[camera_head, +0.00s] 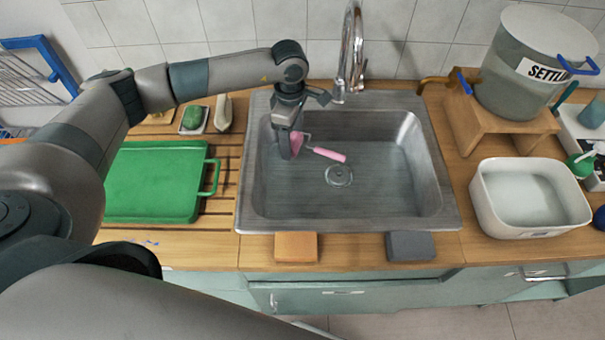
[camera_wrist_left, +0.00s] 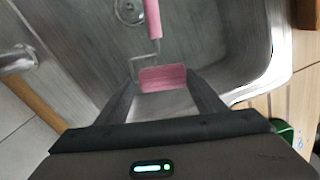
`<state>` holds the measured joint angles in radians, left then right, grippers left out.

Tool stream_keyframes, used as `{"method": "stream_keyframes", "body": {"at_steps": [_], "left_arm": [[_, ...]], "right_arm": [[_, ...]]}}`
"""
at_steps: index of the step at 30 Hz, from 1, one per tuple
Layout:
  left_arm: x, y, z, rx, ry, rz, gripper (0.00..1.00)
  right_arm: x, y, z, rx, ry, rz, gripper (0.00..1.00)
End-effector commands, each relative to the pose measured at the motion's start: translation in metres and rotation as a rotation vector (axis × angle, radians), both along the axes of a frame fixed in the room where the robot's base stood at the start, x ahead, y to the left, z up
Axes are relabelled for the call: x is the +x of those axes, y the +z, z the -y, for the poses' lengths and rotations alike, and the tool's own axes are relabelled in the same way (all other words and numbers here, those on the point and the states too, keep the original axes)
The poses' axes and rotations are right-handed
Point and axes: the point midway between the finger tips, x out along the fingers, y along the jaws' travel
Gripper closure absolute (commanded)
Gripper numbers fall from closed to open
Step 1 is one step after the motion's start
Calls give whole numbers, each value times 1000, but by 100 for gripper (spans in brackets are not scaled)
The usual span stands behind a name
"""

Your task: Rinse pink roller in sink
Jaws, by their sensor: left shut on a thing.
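The pink roller (camera_head: 328,154) is at the left side of the steel sink (camera_head: 251,190), its pink handle pointing right toward the drain (camera_head: 339,175). My left gripper (camera_head: 291,150) reaches down into the sink and is shut on the roller's pink head. In the left wrist view the pink head (camera_wrist_left: 163,78) sits between the two fingers, with the wire frame and handle (camera_wrist_left: 153,18) stretching away toward the drain. The chrome faucet (camera_head: 351,50) stands behind the sink. I cannot tell whether water runs. My right gripper is not in view.
A green tray (camera_head: 155,182) lies left of the sink. An orange sponge (camera_head: 296,247) and a grey block (camera_head: 410,246) sit at the front edge. Right of the sink are a white basin (camera_head: 530,230) and a bucket labelled SETTL (camera_head: 513,86) on a wooden stand.

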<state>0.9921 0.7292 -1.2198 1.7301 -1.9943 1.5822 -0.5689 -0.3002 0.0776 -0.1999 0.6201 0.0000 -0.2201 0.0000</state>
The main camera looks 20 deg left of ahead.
Motion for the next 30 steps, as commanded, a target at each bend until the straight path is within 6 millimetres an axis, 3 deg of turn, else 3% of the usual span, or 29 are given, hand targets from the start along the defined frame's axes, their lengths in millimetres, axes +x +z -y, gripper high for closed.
{"method": "stream_keyframes", "body": {"at_steps": [9,30], "left_arm": [[0,19,0,-1,0,2,60],[0,19,0,0,0,1,60]], "right_arm": [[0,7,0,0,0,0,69],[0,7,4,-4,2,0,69]]}}
